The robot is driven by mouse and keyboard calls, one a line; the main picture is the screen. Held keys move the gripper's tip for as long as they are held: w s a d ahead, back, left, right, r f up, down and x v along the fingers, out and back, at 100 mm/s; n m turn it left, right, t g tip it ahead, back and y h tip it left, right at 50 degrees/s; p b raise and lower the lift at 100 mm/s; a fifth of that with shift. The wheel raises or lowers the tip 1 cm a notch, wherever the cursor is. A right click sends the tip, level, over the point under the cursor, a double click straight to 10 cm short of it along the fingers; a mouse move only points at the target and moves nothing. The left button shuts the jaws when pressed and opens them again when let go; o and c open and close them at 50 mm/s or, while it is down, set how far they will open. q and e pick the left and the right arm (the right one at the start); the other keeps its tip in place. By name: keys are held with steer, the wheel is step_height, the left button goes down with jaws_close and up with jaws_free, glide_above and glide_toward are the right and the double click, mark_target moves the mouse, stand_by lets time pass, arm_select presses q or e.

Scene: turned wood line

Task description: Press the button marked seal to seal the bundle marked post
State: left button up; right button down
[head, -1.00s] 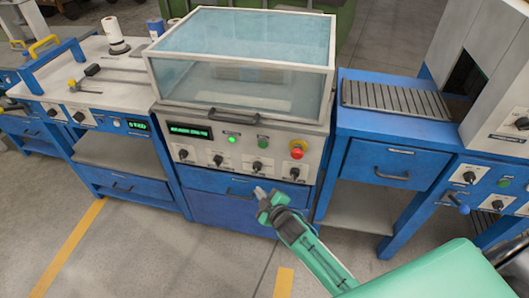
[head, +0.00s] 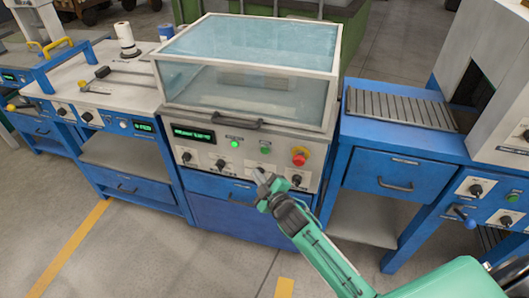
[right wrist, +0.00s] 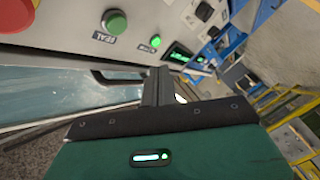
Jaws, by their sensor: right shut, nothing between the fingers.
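The green button marked SEAL (right wrist: 113,22) is on the light front panel of the middle machine; in the head view it is the darker green button (head: 265,150) left of the red knob. My right gripper (head: 262,178) is shut and empty, in front of the panel's lower part, below that button and apart from it. In the right wrist view its closed fingers (right wrist: 156,86) point toward the panel. A pale, flat shape (head: 243,79) shows faintly inside the machine's closed, clear lid (head: 250,45); I cannot read any mark on it. My left gripper is out of view.
A lit green lamp (head: 234,144) and a green display (head: 194,134) sit left of the button. A red mushroom knob (head: 300,156) is to its right, with black dials (head: 221,164) below. The lid's handle (head: 237,123) juts out above the panel.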

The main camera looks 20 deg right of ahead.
mark_target(265, 150)
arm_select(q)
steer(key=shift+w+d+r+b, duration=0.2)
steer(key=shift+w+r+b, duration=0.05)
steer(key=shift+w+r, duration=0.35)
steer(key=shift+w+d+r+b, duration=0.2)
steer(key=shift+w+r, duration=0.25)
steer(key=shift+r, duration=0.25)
arm_select(e)
steer(key=w+d, duration=0.4)
steer(key=w, duration=0.2)
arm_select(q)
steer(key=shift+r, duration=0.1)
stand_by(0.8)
arm_select(e)
steer(key=shift+w+d, duration=0.25)
steer(key=shift+w, duration=0.05)
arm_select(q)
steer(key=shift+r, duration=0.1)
arm_select(e)
steer(key=shift+w+d, duration=0.2)
steer(key=shift+w, duration=0.05)
stand_by(0.6)
steer(key=shift+a, duration=0.1)
arm_select(q)
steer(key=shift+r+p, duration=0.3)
steer(key=shift+p, duration=0.2)
arm_select(e)
steer(key=shift+s+a, duration=0.35)
steer(key=shift+s, duration=0.3)
